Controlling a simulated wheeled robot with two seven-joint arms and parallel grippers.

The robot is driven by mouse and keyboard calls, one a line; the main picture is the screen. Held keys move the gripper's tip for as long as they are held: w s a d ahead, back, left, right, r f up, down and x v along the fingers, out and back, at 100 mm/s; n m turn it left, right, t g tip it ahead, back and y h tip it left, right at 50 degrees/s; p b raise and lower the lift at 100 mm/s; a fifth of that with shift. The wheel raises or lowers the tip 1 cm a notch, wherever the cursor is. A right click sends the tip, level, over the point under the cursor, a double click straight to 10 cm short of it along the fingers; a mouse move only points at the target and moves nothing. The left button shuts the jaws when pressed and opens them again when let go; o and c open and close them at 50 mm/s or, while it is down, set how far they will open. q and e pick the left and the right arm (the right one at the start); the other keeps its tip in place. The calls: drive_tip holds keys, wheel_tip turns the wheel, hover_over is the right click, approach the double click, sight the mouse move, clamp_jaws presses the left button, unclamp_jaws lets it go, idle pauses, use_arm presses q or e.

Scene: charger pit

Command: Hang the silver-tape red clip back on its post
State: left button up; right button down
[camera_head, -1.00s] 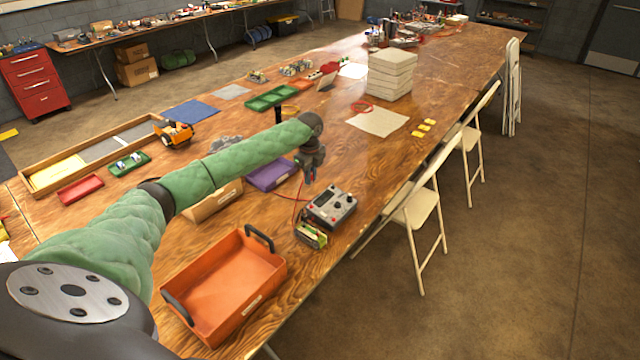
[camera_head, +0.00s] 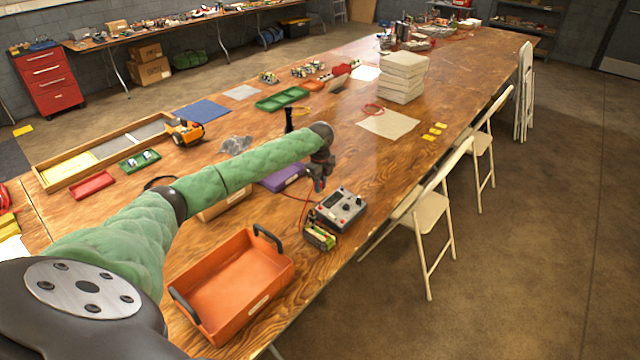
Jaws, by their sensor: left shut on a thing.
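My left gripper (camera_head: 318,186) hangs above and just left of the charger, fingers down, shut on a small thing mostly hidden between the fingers. A thin red lead (camera_head: 304,212) rises from the charger side towards these fingers, so the held thing looks like the red clip. Its silver tape and the post are too small to make out. My right gripper is out of view.
An orange tray (camera_head: 232,285) with dark handles stands in front. A purple bin (camera_head: 284,178) and a cardboard-coloured bin (camera_head: 222,205) lie under and behind my left arm. A tan sheet (camera_head: 388,123) and white stacked boxes (camera_head: 403,78) are farther back. Folding chairs (camera_head: 430,212) line the right edge.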

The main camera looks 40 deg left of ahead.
use_arm(q)
drive_tip(key=shift+f+b, duration=0.7)
drive_tip(key=shift+f, duration=2.5)
drive_tip(key=shift+p, duration=0.3)
drive_tip(key=shift+f+p, duration=0.2)
drive_tip(key=shift+p, duration=0.25)
idle(0.5)
drive_tip(key=o, duration=0.8)
drive_tip(key=shift+o, duration=0.4)
drive_tip(key=shift+o, duration=0.8)
drive_tip(key=shift+r, duration=0.15)
